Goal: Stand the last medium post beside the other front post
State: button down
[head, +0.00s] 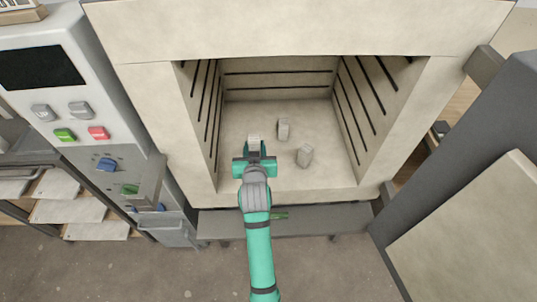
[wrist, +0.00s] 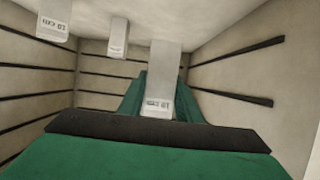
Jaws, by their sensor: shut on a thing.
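My gripper (head: 254,156) is inside the kiln mouth at the front left of its floor. It is shut on a pale grey medium post (wrist: 164,65), whose top also shows just past the jaws in the head view (head: 254,140). The held post looks upright; I cannot tell whether its foot touches the floor. The other front post (head: 305,156) stands to the right of my gripper, apart from it. A rear post (head: 284,128) stands farther back, between the two sideways. Both also show in the wrist view, at its upper left (wrist: 53,22) and upper middle (wrist: 118,38).
The kiln (head: 300,30) has grooved side and back walls; its left wall (head: 200,105) is close to my gripper. The floor (head: 262,108) is clear behind the posts. A control panel (head: 75,115) stands left, and the open door (head: 470,190) is right.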

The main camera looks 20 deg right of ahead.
jog(key=d+f, duration=0.2)
jog(key=w+d+f, duration=0.1)
jog(key=d+f, duration=0.1)
jog(key=f, duration=0.1)
jog(key=shift+w+d+f, duration=0.2)
jog(key=shift+d+f, duration=0.1)
jog(key=shift+d, duration=0.05)
jog(key=shift+w+d+f, duration=0.1)
jog(key=shift+d+f, duration=0.05)
jog(key=shift+f, duration=1.6)
jog(key=shift+f, duration=0.1)
jog(key=c, duration=1.3)
grip_release()
